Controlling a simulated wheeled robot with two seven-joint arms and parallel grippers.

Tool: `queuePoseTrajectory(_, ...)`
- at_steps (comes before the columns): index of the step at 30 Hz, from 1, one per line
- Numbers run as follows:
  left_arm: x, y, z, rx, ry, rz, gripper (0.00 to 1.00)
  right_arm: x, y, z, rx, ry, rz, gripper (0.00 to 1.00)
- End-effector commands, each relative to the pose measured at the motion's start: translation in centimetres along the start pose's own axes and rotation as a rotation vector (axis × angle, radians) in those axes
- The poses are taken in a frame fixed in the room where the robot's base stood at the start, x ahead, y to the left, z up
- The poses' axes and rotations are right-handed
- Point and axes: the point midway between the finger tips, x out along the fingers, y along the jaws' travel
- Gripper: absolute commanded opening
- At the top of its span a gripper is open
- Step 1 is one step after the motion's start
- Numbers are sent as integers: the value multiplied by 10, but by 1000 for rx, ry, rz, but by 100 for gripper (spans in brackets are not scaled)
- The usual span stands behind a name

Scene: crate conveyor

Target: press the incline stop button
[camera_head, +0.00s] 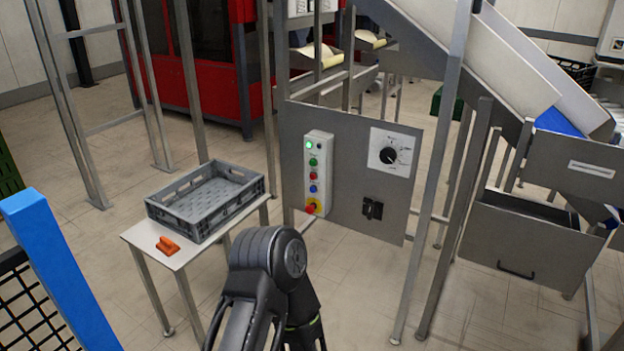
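A grey control box (318,174) is mounted upright on the left part of a grey metal panel (350,130). From top to bottom it carries a lit green lamp (308,144), a green button (313,162), a red button (312,176), a blue button (313,189) and a red mushroom button (310,209) on a yellow base. The labels are too small to read. A dark arm of mine rises from the bottom edge, its rounded joint just below and left of the box in the picture. Neither gripper shows.
Right of the box are a black rotary knob (389,155) and a black switch (372,208). A small table (150,233) at left holds a grey crate (205,232) and an orange object (167,245). Metal posts and an inclined conveyor (510,60) stand at right.

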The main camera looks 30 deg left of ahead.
Motion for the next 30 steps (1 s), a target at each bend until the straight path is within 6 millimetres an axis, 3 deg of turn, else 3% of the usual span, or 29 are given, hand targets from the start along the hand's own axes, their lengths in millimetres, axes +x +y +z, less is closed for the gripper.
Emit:
queuePoseTrajectory(7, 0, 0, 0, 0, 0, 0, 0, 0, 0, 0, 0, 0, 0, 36)
queuePoseTrajectory(30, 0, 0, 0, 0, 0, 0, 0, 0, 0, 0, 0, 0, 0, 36)
